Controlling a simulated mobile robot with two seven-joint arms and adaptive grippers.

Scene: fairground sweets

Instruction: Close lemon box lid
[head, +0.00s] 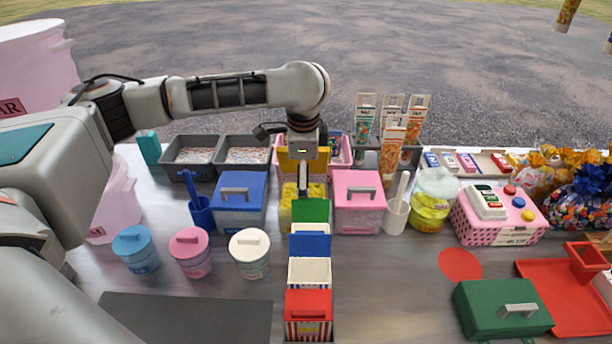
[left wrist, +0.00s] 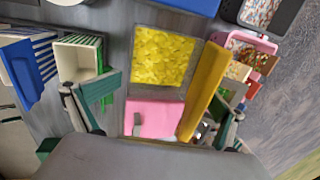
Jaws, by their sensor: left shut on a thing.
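The lemon box (head: 286,214) stands in the back row of the counter between a blue-lidded and a pink-lidded box. Yellow sweets fill it, and its open top also shows in the left wrist view (left wrist: 163,57). Its yellow lid (head: 287,160) stands raised at the back edge, seen nearly edge-on in the left wrist view (left wrist: 207,85). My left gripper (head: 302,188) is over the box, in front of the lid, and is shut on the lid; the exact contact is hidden. My right gripper is not in view.
The blue-lidded box (head: 238,216) and pink-lidded box (head: 358,212) flank it closely. Small boxes with green, blue and red (head: 308,303) lids line up in front. A pink basket (head: 342,150) and tall packets (head: 390,125) stand behind.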

